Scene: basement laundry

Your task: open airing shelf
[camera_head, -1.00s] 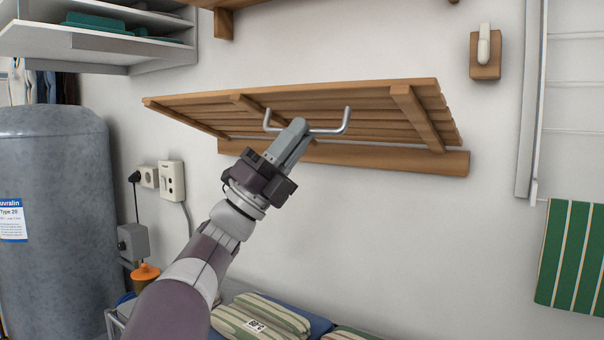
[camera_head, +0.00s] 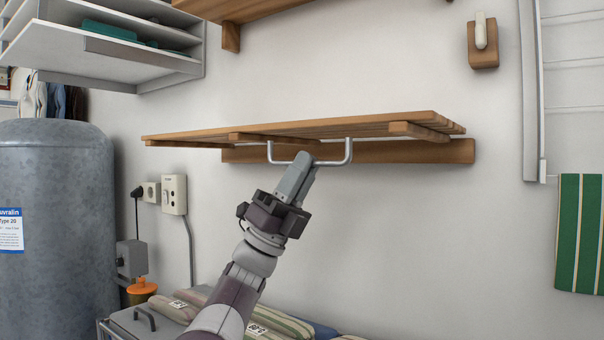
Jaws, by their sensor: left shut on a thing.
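The airing shelf (camera_head: 300,127) is a slatted wooden panel hinged to a wooden wall rail (camera_head: 400,151). It stands out from the wall and looks close to level, seen nearly edge-on. A grey metal U-shaped handle (camera_head: 349,152) hangs under its front part. My left gripper (camera_head: 305,158) comes up from below and is shut on the bar of this handle. The fingers hide part of the bar. My right gripper is not in view.
A wooden shelf (camera_head: 231,36) is above, and a wooden wall hook (camera_head: 483,42) is at the upper right. A grey tank (camera_head: 55,220) stands at the left. Folded striped textiles (camera_head: 285,322) lie below. A drying rack with a green striped towel (camera_head: 580,235) is at the right.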

